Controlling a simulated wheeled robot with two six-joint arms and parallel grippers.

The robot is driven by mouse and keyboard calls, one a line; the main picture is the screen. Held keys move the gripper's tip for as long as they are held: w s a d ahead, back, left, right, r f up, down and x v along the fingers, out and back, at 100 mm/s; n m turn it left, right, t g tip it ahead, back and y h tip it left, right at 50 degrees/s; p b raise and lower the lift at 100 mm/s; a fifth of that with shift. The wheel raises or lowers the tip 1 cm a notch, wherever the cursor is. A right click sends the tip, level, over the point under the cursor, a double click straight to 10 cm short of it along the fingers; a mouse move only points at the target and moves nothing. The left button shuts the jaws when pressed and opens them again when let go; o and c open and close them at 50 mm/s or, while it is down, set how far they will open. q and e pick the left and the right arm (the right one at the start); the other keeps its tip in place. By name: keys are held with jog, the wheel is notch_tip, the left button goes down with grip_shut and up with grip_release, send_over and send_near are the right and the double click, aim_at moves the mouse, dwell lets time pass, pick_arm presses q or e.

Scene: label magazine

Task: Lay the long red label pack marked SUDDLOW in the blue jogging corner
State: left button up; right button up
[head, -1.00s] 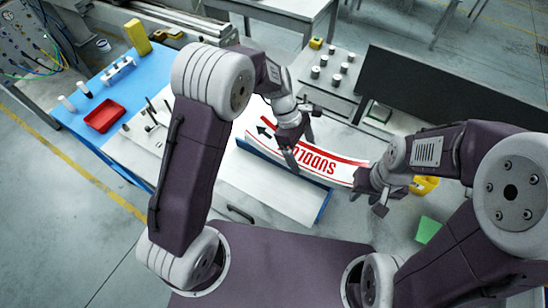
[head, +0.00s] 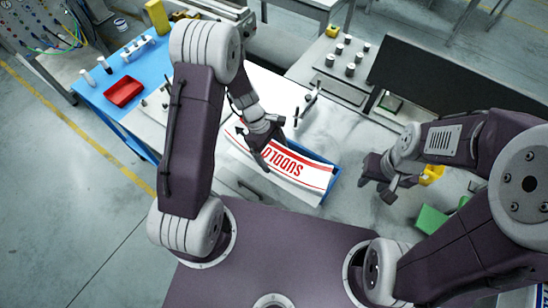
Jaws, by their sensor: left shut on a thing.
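The long white-and-red label pack (head: 300,182) has red lettering, partly hidden by my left gripper; I can read "SUDDLO". It lies over the white bed of the blue jogging corner (head: 331,184), whose blue edges show behind the pack and at its right end. I cannot tell whether the pack touches the bed or is just above it. My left gripper (head: 262,156) is shut on the pack near its middle-left. My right gripper (head: 376,188) is open and empty, to the right of the corner and apart from the pack.
A red tray (head: 124,92) and a yellow block (head: 157,16) are on the blue bench area at left. Several grey cylinders (head: 350,58) stand on a table at the back. A black panel (head: 440,75) is at back right. A green piece (head: 432,219) lies at right.

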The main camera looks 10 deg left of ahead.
aim_at(274, 160)
pick_arm(q)
notch_tip(274, 160, down, 3)
jog(key=shift+w+r, duration=0.1)
jog(key=shift+w, duration=0.05)
jog(key=shift+w+f, duration=0.3)
jog(key=shift+f, duration=0.15)
jog(key=shift+s, duration=0.2)
jog(key=shift+s+f, duration=0.1)
jog(key=shift+f, duration=0.1)
jog(key=shift+f+b, duration=0.4)
jog(key=o, duration=1.9)
jog(key=shift+r, duration=0.15)
pick_arm(e)
jog(key=shift+w+f, duration=0.15)
jog(key=shift+f, duration=0.15)
